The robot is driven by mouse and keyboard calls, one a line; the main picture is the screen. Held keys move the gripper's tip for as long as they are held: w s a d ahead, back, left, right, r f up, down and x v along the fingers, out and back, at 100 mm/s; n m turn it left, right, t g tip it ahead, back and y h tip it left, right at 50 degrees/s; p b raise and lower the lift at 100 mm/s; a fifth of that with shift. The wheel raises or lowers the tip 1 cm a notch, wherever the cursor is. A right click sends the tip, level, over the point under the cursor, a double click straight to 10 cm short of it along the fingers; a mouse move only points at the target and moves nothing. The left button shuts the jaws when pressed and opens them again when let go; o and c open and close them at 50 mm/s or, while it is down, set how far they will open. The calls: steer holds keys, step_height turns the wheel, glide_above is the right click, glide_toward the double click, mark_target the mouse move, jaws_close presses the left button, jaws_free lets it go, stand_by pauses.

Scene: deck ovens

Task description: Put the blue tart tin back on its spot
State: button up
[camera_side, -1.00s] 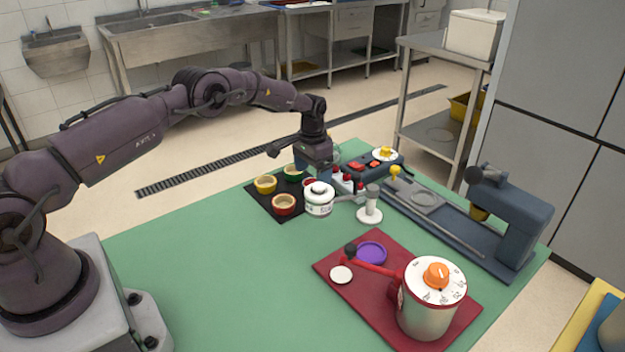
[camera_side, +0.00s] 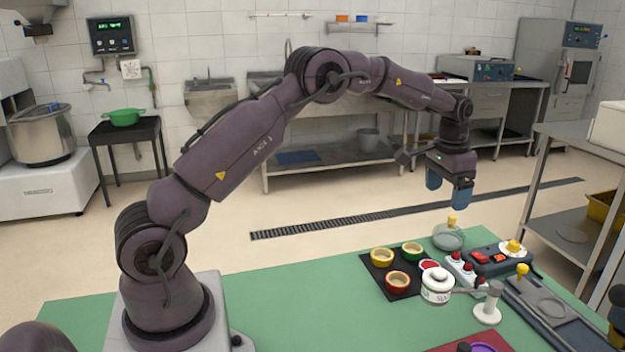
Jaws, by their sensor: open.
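My gripper (camera_side: 448,198) is open, with two blue fingers pointing down. It hangs in the air above the far part of the green table, and nothing shows between its fingers. A dark mat (camera_side: 372,270) on the table carries a yellow tin (camera_side: 381,257), a green tin (camera_side: 411,249) and a red tin (camera_side: 397,281). At the mat's right side is a small round thing (camera_side: 429,265) with a pale bluish rim and red inside, partly hidden by a white jar. I cannot tell whether it is the blue tart tin; no other blue tin is clear.
The white lidded jar (camera_side: 437,289) stands right of the mat. A glass bowl (camera_side: 449,238) is behind it, below my gripper. Bottles with red tops (camera_side: 460,268), a control box (camera_side: 495,260) and a white stand (camera_side: 487,309) crowd the right. The left green tabletop (camera_side: 290,300) is clear.

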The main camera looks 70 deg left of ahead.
steer(key=s+d+r+t, duration=0.1)
steer(key=s+d+r, duration=0.3)
steer(key=s+r, duration=0.3)
steer(key=s+d+r+t, duration=0.1)
steer(key=s+d+r, duration=0.3)
steer(key=s+r, duration=0.4)
steer(key=s+d+f+t, duration=0.1)
steer(key=s+d, duration=0.1)
steer(key=s, duration=0.7)
steer(key=s+d+f+t, duration=0.1)
steer(key=s+d, duration=0.1)
steer(key=s, duration=0.7)
steer(key=shift+s+f+t, duration=0.3)
steer(key=shift+s+f, duration=0.05)
steer(key=shift+f, duration=0.05)
